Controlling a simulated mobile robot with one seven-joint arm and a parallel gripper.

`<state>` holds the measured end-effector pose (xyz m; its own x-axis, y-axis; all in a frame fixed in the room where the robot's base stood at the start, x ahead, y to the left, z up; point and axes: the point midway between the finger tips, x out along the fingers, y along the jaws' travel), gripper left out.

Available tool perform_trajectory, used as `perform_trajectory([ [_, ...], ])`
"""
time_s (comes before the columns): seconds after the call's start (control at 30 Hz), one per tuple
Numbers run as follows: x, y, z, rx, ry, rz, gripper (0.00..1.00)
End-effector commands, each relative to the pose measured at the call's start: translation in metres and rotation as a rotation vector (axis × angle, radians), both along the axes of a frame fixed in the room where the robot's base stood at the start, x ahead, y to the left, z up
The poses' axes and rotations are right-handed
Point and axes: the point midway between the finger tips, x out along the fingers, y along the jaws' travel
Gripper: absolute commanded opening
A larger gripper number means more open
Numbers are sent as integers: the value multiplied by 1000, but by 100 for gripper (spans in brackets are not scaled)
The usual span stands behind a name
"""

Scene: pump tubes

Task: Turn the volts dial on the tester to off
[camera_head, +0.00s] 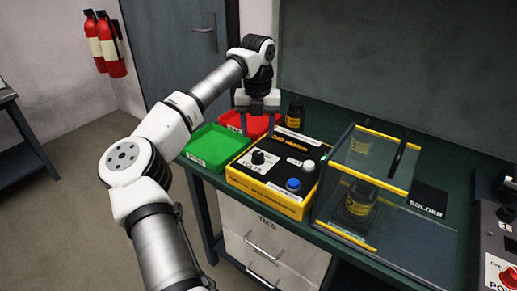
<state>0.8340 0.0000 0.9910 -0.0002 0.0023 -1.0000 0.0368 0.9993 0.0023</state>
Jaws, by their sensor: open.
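The tester (270,176) is a yellow and black box on the green bench. A black dial (258,157) sits on a white plate at its left, and I take it for the volts dial; its pointer setting is too small to read. My gripper (257,124) points down, open and empty, above the back left of the tester and behind the dial. It is apart from the dial.
A green tray (213,147) and a red tray (256,126) lie left of and behind the tester. A clear yellow-edged case (365,185) stands close on its right. A dark bottle (295,116) stands behind. A red-knobbed panel (496,265) is at far right.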

Motion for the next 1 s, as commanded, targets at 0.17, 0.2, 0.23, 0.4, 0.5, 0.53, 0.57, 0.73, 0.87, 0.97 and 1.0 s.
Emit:
perform_trajectory([
  [0.17,-1,0,-37,-3,4,-2,54],
  [0.2,-1,0,-45,-3,3,-2,54],
  [0.23,-1,-1,-50,-4,3,-3,54],
  [0.4,-1,-1,-71,-3,2,-2,54],
  [0.5,0,-1,-78,-3,0,-2,54],
  [0.53,0,-1,-79,-3,0,-2,54],
  [0.57,0,-1,-80,-3,0,-3,54],
  [0.73,0,-1,-81,-3,-1,-3,54],
  [0.87,0,-1,-81,-3,-1,-3,49],
  [0.97,0,-1,-81,-3,0,-3,36],
  [1.0,0,-1,-80,-3,0,-3,30],
])
